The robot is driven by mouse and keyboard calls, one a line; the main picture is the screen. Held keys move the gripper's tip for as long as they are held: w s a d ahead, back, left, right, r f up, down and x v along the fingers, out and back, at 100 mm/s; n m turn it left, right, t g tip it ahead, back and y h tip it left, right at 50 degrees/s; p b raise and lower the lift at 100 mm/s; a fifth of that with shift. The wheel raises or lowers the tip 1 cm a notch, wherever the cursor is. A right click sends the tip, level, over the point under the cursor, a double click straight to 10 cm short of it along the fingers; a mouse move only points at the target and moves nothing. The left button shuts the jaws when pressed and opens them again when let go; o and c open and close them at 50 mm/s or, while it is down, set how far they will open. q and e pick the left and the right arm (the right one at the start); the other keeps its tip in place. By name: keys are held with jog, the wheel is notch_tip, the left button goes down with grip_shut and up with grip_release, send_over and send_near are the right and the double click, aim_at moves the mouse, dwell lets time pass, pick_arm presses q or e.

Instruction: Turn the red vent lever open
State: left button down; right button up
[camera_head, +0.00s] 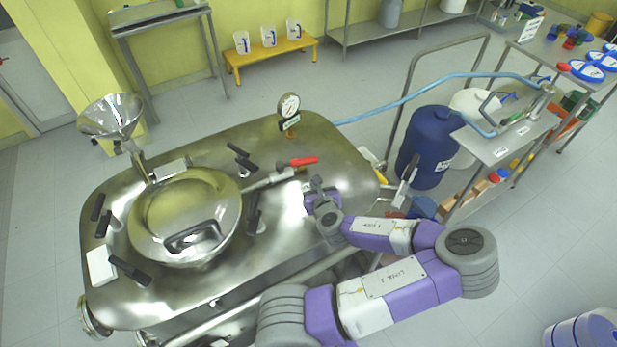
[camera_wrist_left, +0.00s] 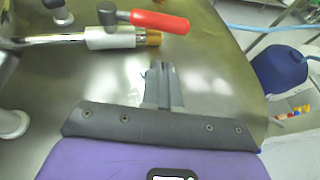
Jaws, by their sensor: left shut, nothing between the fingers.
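The red vent lever (camera_head: 303,161) sits on a short pipe (camera_head: 262,183) on the steel reactor lid. Its handle points right, roughly along the pipe, and it also shows at the top of the left wrist view (camera_wrist_left: 160,21). The pipe has a white sleeve and a brass-coloured end (camera_wrist_left: 153,38). My left gripper (camera_head: 318,182) is just right of and nearer than the lever, over the lid. In the left wrist view its fingers (camera_wrist_left: 160,68) are together and empty, pointing towards the pipe end, apart from the lever. My right gripper is not in view.
A round hatch (camera_head: 185,217) with black clamp handles fills the lid's left part. A pressure gauge (camera_head: 289,106) stands behind the lever, and a funnel (camera_head: 112,117) at the back left. A blue drum (camera_head: 430,147) stands right of the reactor. The lid around the gripper is bare.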

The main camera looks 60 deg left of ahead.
aim_at(297, 163)
pick_arm(q)
jog(key=shift+b+x, duration=0.7)
jog(key=shift+x, duration=0.2)
jog(key=a, duration=0.2)
jog(key=w+a, duration=0.1)
jog(key=a, duration=0.1)
jog(key=shift+f, duration=0.15)
jog(key=shift+w+a, duration=0.15)
jog(key=shift+a, duration=0.45)
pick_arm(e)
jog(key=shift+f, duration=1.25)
pick_arm(q)
jog(key=shift+r, duration=0.2)
